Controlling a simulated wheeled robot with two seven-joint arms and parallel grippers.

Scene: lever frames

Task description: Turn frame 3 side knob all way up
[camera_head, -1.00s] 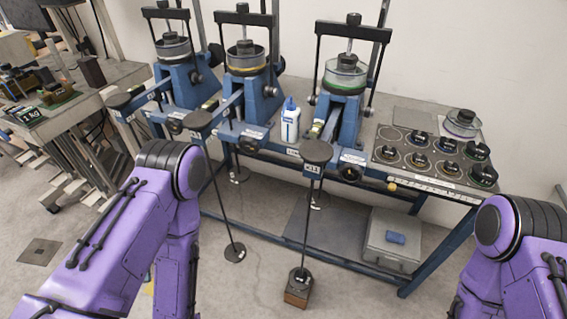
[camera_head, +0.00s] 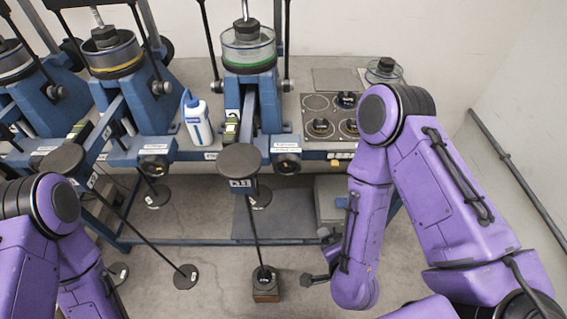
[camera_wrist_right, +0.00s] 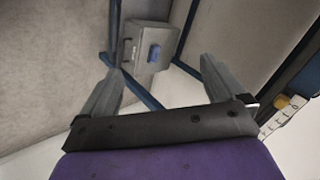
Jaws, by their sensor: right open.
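The lever frame (camera_head: 250,98) with the green-ringed cell (camera_head: 248,52) stands at the centre back in the head view. It looks like frame 3, though its number is not clearly legible. A dark round knob (camera_head: 286,163) sits on its front right, and a smaller knob (camera_head: 287,86) is on its right side higher up. I cannot tell how far either is turned. My right gripper (camera_head: 316,257) is open and empty, below and to the right of the frame, apart from it. Its spread fingers (camera_wrist_right: 162,66) also show in the right wrist view. My left gripper is out of view.
Two more lever frames (camera_head: 133,105) stand to the left. A white bottle (camera_head: 197,122) stands between frames. A hanging lever rod (camera_head: 252,215) with a round plate (camera_head: 239,159) is in front. A grey box (camera_wrist_right: 150,45) lies below the bench. Weights (camera_head: 321,127) sit at right.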

